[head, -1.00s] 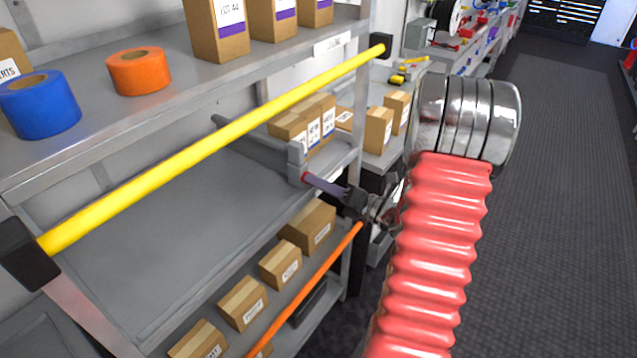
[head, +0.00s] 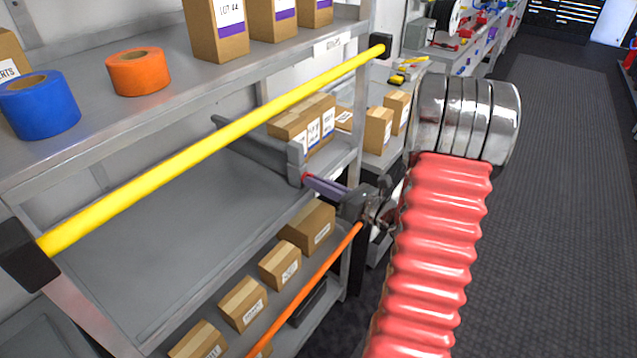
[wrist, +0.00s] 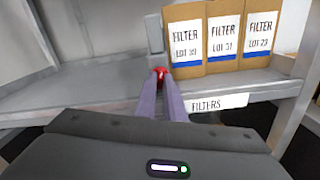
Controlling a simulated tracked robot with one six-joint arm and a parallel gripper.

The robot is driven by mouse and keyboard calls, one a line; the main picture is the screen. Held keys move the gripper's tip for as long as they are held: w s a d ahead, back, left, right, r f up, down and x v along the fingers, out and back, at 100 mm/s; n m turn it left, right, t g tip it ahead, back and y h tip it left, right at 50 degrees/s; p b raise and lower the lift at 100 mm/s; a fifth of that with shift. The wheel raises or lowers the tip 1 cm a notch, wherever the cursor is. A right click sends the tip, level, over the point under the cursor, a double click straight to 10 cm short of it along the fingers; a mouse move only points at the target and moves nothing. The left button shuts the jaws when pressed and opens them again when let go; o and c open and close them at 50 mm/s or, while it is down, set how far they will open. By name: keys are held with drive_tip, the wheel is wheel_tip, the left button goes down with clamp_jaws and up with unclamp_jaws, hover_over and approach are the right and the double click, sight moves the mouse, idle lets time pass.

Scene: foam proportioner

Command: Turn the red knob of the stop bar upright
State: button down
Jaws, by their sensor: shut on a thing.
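The stop bar (head: 258,152) is a grey bar lying over the middle shelf, with a short upright grey block at its near end. The red knob (wrist: 160,72) sits at the foot of this block in the wrist view. In the head view only a speck of red shows there, at the fingertips. My gripper (head: 309,181) reaches in from the right, and its two purple fingers are shut on the red knob. In the wrist view the fingers (wrist: 161,88) lie on either side of the knob and hide part of it. The knob's exact angle cannot be told.
A yellow rail (head: 215,145) runs across the shelf front above my gripper. An orange rail (head: 305,288) runs below. Filter boxes (wrist: 222,38) stand on the shelf just right of the knob. Lower boxes (head: 310,226) sit beneath. The floor at right is clear.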

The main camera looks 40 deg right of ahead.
drive_tip(key=shift+f+n, duration=0.2)
drive_tip(key=shift+n, duration=1.3)
drive_tip(key=c, duration=2.2)
unclamp_jaws()
drive_tip(key=shift+o, duration=0.4)
drive_tip(key=shift+r, duration=0.1)
drive_tip(key=shift+s, duration=0.1)
drive_tip(key=v, duration=1.3)
drive_tip(key=shift+s+d, duration=0.2)
drive_tip(key=shift+s, duration=0.1)
